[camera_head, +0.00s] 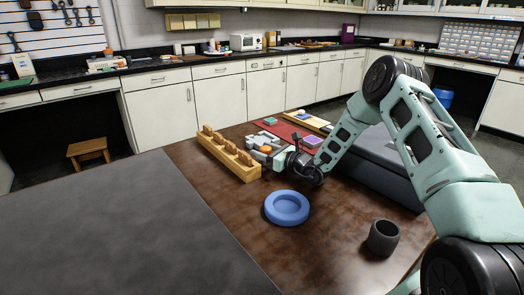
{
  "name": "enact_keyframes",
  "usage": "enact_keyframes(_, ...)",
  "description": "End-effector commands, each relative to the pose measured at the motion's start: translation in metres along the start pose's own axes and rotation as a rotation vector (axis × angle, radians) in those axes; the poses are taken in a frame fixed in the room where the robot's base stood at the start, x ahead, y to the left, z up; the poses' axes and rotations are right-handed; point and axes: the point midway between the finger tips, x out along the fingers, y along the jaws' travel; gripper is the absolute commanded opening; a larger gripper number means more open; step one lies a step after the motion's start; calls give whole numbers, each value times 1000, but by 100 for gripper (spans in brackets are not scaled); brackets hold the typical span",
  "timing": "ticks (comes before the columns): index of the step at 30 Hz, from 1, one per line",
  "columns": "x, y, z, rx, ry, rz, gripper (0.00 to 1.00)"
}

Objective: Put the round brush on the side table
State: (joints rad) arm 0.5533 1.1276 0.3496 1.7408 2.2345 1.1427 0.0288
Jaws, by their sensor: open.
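My gripper (268,151) is over the brown table (215,215), just right of the wooden rack, and points left. It is open. A small orange thing (265,149) shows at its fingers; I cannot tell whether it is between them or what it is. I cannot pick out the round brush for sure; it may be hidden by my gripper or too small to tell. A dark grey tabletop (90,230), which looks like the side table, fills the lower left beside the brown table. Its visible top is bare.
A wooden rack (228,157) with several upright pegs stands left of my gripper. A blue round dish (287,207) and a dark cup (383,237) stand nearer. A red mat (283,131) and a grey case (375,165) lie behind. A wooden stool (88,149) stands beyond.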

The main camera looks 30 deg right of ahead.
Motion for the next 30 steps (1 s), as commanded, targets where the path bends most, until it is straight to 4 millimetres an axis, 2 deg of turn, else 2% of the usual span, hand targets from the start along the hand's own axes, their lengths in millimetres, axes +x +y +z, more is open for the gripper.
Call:
enact_keyframes(12, -85, -1, 0, 1, 1, -4, 58)
enact_keyframes(18, -106, 0, 0, 1, 1, -2, 58)
enact_keyframes(23, -110, 1, 0, -1, 1, 2, 58)
enact_keyframes(26, -104, 14, 6, -17, 3, 45, 58)
enact_keyframes(29, -92, 52, 21, -64, 15, 169, 58)
enact_keyframes(30, -86, 77, 30, -97, 21, 250, 58)
